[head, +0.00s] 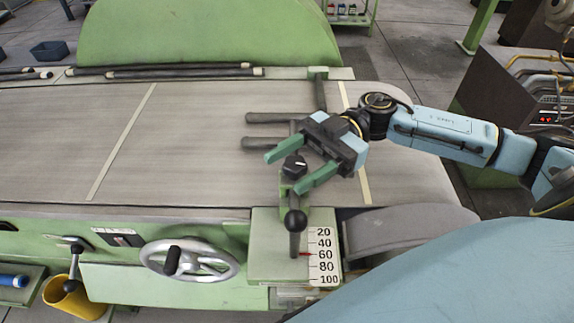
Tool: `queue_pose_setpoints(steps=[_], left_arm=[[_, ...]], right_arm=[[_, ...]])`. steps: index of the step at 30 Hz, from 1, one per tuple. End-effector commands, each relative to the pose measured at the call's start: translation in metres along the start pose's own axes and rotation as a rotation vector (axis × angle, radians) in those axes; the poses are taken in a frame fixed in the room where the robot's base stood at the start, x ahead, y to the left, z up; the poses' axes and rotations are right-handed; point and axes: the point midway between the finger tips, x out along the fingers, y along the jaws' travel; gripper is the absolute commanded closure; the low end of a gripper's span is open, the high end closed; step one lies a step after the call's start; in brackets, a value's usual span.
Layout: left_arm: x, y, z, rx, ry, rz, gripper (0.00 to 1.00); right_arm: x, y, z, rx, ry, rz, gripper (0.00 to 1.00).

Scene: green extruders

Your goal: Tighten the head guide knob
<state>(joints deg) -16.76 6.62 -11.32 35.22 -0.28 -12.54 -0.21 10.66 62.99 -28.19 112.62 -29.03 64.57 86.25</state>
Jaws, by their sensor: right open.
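The head guide knob (293,168) is a black knob with a white mark on top. It sits on a green mount at the front edge of the conveyor belt. My right gripper (284,173) reaches in from the right with its green fingers open. One finger is on the far side of the knob and the other on the near right side, so the knob appears between them. Whether either finger touches it cannot be told. My left gripper is not in view.
A black ball-ended lever (295,222) stands just in front of the knob, beside a scale plate (325,255) with a red pointer near 60. Dark guide bars (272,118) lie behind the gripper. A handwheel (190,260) is at the front left. The belt's left part is clear.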

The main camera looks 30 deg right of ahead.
Motion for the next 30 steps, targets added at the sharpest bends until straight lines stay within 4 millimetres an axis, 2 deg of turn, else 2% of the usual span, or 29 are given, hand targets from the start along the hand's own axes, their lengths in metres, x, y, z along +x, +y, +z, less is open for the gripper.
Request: queue_pose_setpoints(steps=[6,14,24,30], left_arm=[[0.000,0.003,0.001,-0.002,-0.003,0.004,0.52],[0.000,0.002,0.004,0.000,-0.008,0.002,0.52],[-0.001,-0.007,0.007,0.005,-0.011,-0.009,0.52],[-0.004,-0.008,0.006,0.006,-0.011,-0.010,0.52]], right_arm=[[0.015,0.000,-0.001,-0.001,0.001,0.000,0.44],[0.017,0.000,0.000,0.000,0.000,0.000,0.44],[0.016,0.000,0.000,0.000,0.000,0.000,0.87],[0.016,0.000,-0.001,0.001,0.000,0.009,0.88]])
